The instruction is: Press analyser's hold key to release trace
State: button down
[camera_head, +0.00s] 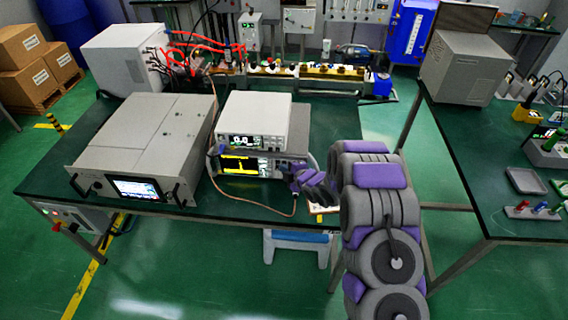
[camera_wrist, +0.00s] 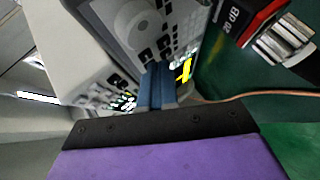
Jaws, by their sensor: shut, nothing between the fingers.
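The analyser (camera_head: 240,165) is the lower of two stacked instruments on the green bench, with a yellow trace on its dark screen. My gripper (camera_head: 291,172) is at the right end of its front panel and hides part of the keys there. In the wrist view my gripper's blue fingers (camera_wrist: 157,72) are together and empty. Their tips are at or very near the analyser's key panel (camera_wrist: 145,30). I cannot tell whether they touch it, and I cannot single out the hold key.
A pale instrument (camera_head: 255,115) sits on the analyser. A large grey rack unit (camera_head: 145,145) stands to the left. A red and black 20 dB attenuator (camera_wrist: 250,20) and a copper-coloured cable (camera_wrist: 250,96) are close beside my fingers. A second bench (camera_head: 470,180) is at the right.

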jog(key=shift+w, duration=0.35)
dwell(0.8)
jog(key=shift+s, duration=0.1)
jog(key=shift+s+b, duration=0.45)
jog(key=shift+s, duration=0.25)
jog(key=s+b, duration=0.3)
jog(key=s, duration=0.2)
jog(key=shift+a, duration=0.1)
jog(key=shift+r, duration=0.1)
dwell(0.8)
